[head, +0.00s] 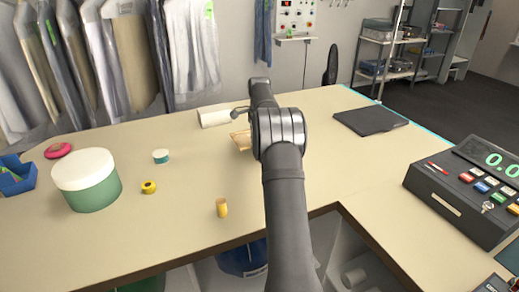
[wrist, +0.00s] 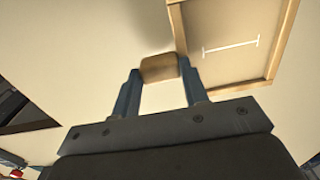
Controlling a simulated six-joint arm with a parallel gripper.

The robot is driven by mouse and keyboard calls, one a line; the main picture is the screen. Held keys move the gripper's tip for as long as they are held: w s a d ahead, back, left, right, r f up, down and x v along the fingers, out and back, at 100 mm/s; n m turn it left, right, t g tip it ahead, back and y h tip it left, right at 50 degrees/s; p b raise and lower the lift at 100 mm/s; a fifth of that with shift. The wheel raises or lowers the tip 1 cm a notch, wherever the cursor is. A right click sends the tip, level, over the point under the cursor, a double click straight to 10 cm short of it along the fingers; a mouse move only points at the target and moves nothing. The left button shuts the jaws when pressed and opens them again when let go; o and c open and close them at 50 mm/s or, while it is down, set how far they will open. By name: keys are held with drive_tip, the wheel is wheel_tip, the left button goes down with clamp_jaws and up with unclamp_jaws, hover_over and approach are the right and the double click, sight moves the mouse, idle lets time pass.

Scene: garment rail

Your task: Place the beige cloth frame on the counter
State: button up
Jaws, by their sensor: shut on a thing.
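The beige cloth frame (wrist: 230,62) has a light wooden border and a white line across its cloth. It fills the upper right of the wrist view, cut off by the top edge. My gripper (wrist: 160,82) is shut on a wooden block-like part at the frame's left side, with one blue-grey finger on each side. In the head view a small piece of the frame (head: 241,140) shows left of my arm, which hides the rest and the fingertips. It is low over the beige counter (head: 180,185); I cannot tell whether it touches.
A white roll (head: 215,115) lies just behind the frame. A green tub with a white lid (head: 88,180), a yellow tape (head: 149,187) and a yellow spool (head: 222,208) stand left. A dark folded cloth (head: 370,120) and a till (head: 465,195) are right.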

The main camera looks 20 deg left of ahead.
drive_tip(key=shift+f, duration=1.9)
drive_tip(key=shift+f, duration=0.2)
drive_tip(key=o, duration=1)
drive_tip(key=shift+o, duration=0.2)
drive_tip(key=shift+r, duration=0.1)
wheel_tip(320, 180, up, 11)
drive_tip(key=shift+r, duration=0.15)
drive_tip(key=shift+o, duration=0.5)
drive_tip(key=shift+r, duration=0.45)
